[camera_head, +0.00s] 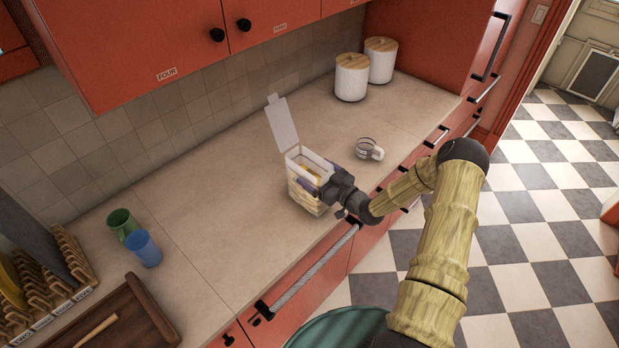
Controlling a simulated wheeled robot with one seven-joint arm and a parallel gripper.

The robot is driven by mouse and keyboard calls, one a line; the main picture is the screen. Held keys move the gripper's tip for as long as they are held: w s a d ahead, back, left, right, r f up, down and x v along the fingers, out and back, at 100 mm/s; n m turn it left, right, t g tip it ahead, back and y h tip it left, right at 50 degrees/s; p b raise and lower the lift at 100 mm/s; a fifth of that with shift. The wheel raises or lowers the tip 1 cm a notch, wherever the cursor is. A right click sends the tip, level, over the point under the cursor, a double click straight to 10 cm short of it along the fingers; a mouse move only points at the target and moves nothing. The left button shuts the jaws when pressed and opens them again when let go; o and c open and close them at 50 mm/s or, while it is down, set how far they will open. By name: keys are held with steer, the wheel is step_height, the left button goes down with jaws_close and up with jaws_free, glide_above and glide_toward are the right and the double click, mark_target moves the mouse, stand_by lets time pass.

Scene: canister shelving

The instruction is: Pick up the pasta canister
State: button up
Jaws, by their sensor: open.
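A clear canister (298,199) with yellowish pasta in it stands upright on the counter near its front edge. Its pale lid (281,122) is swung open and stands up at the back left. My gripper (318,186) is at the right side of the canister, near its upper part. The jaws are open. The fingertips are partly hidden against the canister, and I cannot tell whether they touch it.
A glass cup (369,149) lies to the right on the counter (210,235). Two white canisters with wooden lids (351,77) stand at the back. Green (122,223) and blue (143,248) cups, a wooden tray (150,310) and a rack (72,262) are at left. Red cabinets hang above.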

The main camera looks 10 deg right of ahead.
steer(key=shift+w+a, duration=0.35)
steer(key=shift+w, duration=0.1)
steer(key=shift+c, duration=0.2)
jaws_close()
steer(key=shift+r, duration=0.2)
steer(key=shift+r+b, duration=2.05)
steer(key=shift+r, duration=2.8)
